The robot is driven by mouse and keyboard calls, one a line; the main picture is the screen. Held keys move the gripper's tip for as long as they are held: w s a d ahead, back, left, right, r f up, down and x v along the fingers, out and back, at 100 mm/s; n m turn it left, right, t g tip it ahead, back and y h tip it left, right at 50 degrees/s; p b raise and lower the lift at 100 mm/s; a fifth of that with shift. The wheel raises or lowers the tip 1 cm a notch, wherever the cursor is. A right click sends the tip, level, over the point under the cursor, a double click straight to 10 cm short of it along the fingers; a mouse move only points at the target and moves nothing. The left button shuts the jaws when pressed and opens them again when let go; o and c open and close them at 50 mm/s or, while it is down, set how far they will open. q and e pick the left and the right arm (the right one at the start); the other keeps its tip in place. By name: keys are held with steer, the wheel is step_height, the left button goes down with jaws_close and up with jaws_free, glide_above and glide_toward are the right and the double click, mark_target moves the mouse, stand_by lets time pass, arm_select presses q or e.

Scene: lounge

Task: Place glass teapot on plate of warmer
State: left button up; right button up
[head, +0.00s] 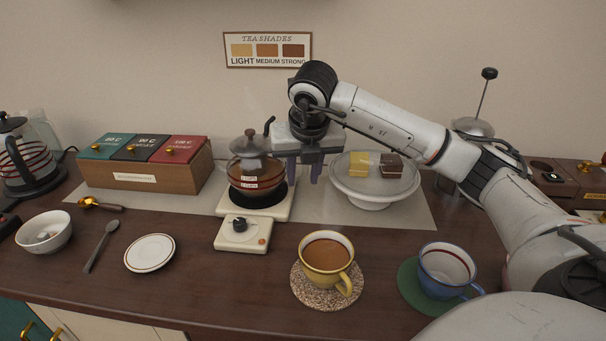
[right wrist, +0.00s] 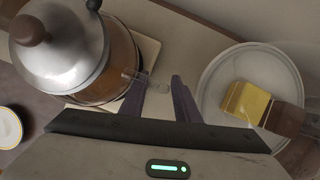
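The glass teapot (head: 251,172), with a metal lid, brown knob and amber tea, stands upright over the black round plate (head: 266,199) of the cream warmer (head: 243,232). Part of the plate shows in front of the teapot; I cannot tell whether its whole base rests there. My right gripper (head: 314,172) is just right of the teapot. In the right wrist view its purple fingers (right wrist: 162,95) are apart. A clear glass part of the teapot (right wrist: 62,45) reaches toward the left finger, with a gap to the right finger. My left gripper is not in view.
A glass cake stand (head: 372,198) stands close right of my right gripper. A tea box (head: 146,179) is left of the warmer. A full yellow cup (head: 326,258) and a blue cup (head: 447,268) stand in front. A saucer (head: 150,252), bowl (head: 43,232) and spoon (head: 101,247) lie left.

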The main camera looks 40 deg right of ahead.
steer(key=p+v, duration=0.1)
steer(key=v, duration=1.1)
steer(key=shift+p, duration=0.35)
